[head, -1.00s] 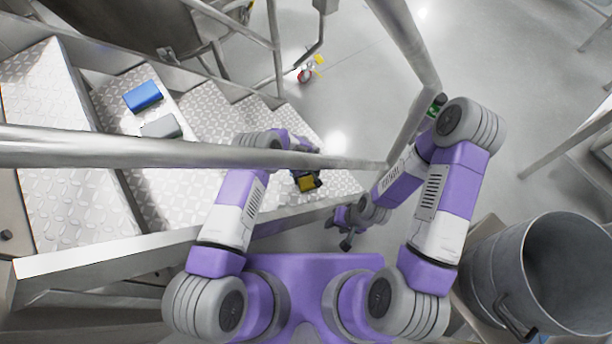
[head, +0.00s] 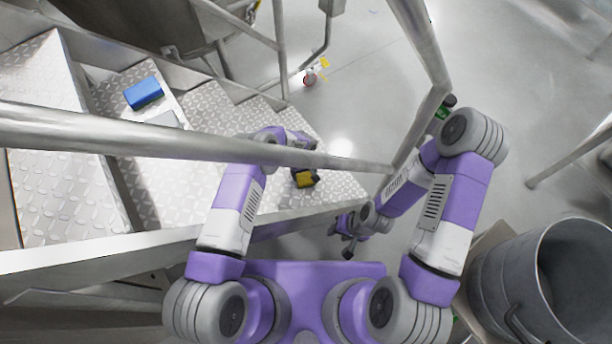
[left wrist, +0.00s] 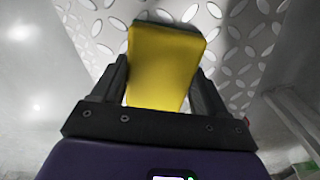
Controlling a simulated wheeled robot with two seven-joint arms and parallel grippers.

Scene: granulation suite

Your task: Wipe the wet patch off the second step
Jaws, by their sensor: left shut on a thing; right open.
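My left gripper (head: 304,172) is shut on a yellow sponge-like block (head: 304,180), over the lowest tread at the right end of the stairs. In the left wrist view the yellow block (left wrist: 165,65) sits between the two fingers (left wrist: 160,92), with patterned plate behind it. The second step (head: 222,122) is a light diamond-pattern metal tread, partly hidden by the handrail and my left arm. I cannot make out a wet patch on it. My right gripper (head: 343,243) is open and empty beside the stairs, lower right of the left one.
A metal handrail (head: 100,135) crosses above the stairs and over my left forearm; its post (head: 425,45) rises at the right. A metal drum (head: 520,270) stands lower right.

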